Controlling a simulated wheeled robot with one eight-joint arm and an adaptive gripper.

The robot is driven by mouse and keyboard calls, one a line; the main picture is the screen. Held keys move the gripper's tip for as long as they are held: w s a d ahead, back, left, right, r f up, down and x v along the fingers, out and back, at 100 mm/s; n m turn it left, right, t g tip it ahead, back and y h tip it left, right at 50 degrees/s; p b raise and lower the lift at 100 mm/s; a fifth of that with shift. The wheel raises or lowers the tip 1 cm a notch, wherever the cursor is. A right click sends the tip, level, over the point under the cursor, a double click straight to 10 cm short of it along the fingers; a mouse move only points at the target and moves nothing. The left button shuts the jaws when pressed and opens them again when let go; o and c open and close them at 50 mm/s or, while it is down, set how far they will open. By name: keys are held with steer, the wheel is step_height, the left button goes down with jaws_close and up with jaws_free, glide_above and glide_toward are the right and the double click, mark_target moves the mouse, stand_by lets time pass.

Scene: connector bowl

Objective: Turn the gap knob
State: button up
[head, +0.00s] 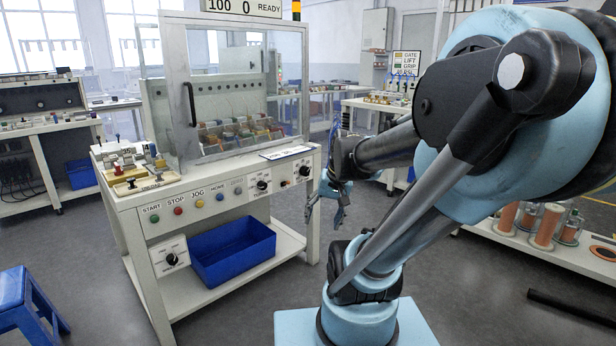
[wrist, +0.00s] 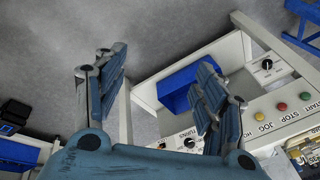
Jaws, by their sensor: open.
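My gripper (head: 326,208) hangs open and empty, pointing down, just off the right front corner of the machine bench. Its two blue fingers are spread wide in the wrist view (wrist: 162,75). Black knobs sit on white panels of the bench front: a middle knob (head: 263,184), a right knob (head: 304,171) and a lower left knob (head: 172,259). The lower left knob also shows in the wrist view (wrist: 267,64), and another knob (wrist: 190,142) lies behind the gripper's base, partly hidden. I cannot read which knob is marked gap. The gripper touches none of them.
The machine's clear guard (head: 222,85) stands on the bench top (head: 190,185). Coloured buttons (head: 178,211) line its front. A blue bin (head: 233,252) sits on the lower shelf. A blue stool (head: 28,300) stands at left. The floor before the bench is clear.

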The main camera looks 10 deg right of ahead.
mark_target(307, 172)
steer(key=w+r+m+t+y, duration=0.1)
steer(key=w+m+t+y, duration=0.2)
steer(key=w, duration=1.3)
steer(key=w+r+m+t+y, duration=0.1)
steer(key=w+r+m+y, duration=0.3)
steer(key=w, duration=1.3)
steer(key=w+d+f+m+t+y, duration=0.2)
steer(key=w+d+f+m+t, duration=0.6)
steer(key=w+d+f, duration=0.8)
steer(key=shift+m+g, duration=0.3)
steer(key=shift+m, duration=0.4)
steer(key=x, duration=1.3)
steer(key=f+x, duration=0.1)
steer(key=x, duration=0.5)
steer(key=shift+w+a, duration=0.25)
steer(key=c, duration=1.1)
